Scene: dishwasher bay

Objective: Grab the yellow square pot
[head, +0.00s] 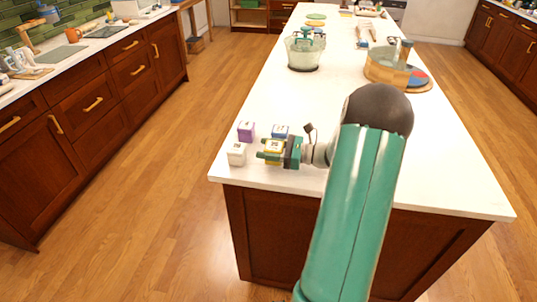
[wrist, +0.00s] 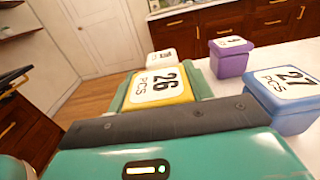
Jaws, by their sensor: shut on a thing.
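The yellow square pot (wrist: 160,88) has a white label reading "26 PCS" and sits between the green fingers of my gripper in the wrist view. In the head view the yellow pot (head: 273,146) shows partly, at the near left corner of the white island top. My gripper (head: 272,151) reaches it from the right and is shut on it, with a finger on each side. The pot's lower part is hidden, so I cannot tell whether it touches the countertop.
A blue pot (wrist: 285,98) labelled "27", a purple pot (head: 246,131) and a white pot (head: 236,154) stand close around the yellow one. A glass bowl (head: 304,54) and a wooden tub (head: 386,68) stand farther back. The middle of the island (head: 290,100) is clear.

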